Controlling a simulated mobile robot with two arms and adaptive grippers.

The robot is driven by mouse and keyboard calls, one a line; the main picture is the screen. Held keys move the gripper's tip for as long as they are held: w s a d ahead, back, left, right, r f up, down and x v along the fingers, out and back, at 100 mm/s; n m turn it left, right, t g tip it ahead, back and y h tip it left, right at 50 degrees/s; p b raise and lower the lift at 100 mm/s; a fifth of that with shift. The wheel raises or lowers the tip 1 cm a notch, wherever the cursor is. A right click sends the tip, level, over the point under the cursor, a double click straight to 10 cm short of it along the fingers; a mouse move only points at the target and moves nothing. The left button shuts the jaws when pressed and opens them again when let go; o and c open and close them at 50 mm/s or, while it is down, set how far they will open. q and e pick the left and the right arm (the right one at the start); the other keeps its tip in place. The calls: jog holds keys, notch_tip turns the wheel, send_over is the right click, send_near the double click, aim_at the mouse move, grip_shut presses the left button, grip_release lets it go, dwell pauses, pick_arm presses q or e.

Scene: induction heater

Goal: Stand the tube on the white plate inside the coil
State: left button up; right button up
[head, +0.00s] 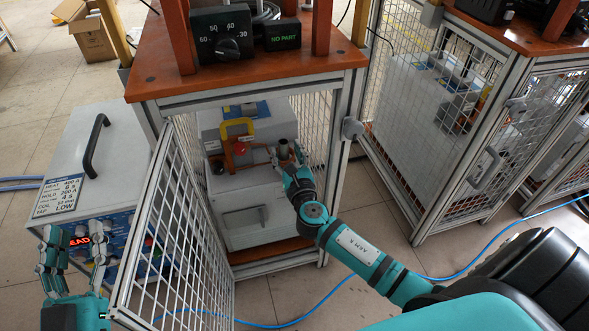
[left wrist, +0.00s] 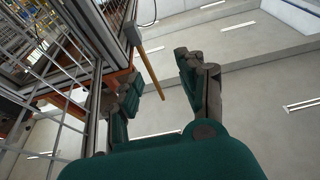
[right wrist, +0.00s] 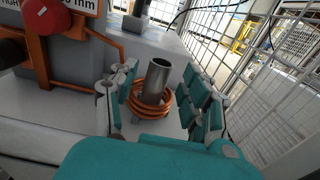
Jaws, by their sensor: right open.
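The grey metal tube (right wrist: 160,78) stands upright in the right wrist view, with its lower part inside the copper coil (right wrist: 150,108). The coil hides its foot, so I cannot tell what it rests on. My right gripper (right wrist: 162,92) is open, its fingers on either side of the tube and coil, apart from the tube. In the head view the tube (head: 284,149) shows at the fingertips of my right gripper (head: 289,158). The white plate cannot be made out under the coil. My left gripper (head: 76,243) is open and empty, far left, outside the cage.
The mesh door (head: 170,235) stands open at the cage's left. A red knob (right wrist: 47,14) and orange pipe are beside the coil; cage mesh (right wrist: 240,80) is close on the right. A control box with a dial (head: 222,35) and a NO PART display (head: 283,36) sit on top.

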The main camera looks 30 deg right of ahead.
jog(key=s+a+m+g+y, duration=0.1)
jog(key=s+a+m+y, duration=0.1)
jog(key=s+a+m, duration=0.55)
pick_arm(q)
jog(key=f+g, duration=0.2)
jog(key=f, duration=0.1)
jog(key=f+g+y+p, duration=0.1)
jog(key=f, duration=0.1)
jog(key=shift+w+a+f, duration=0.2)
jog(key=shift+w+a, duration=0.05)
jog(key=shift+a, duration=0.05)
pick_arm(e)
jog(key=s+a+r+m+y, duration=0.3)
jog(key=r+m, duration=0.3)
jog(key=m, duration=0.5)
jog(key=s+a+r+m+t+y, duration=0.1)
jog(key=s+a+r+m+y, duration=0.2)
jog(key=m, duration=0.9)
jog(key=s+a+r, duration=0.2)
jog(key=s+r, duration=0.1)
jog(key=r, duration=0.1)
jog(key=shift+s+a+r+y, duration=0.15)
jog(key=shift+s+r+y, duration=0.05)
jog(key=shift+r+y, duration=0.1)
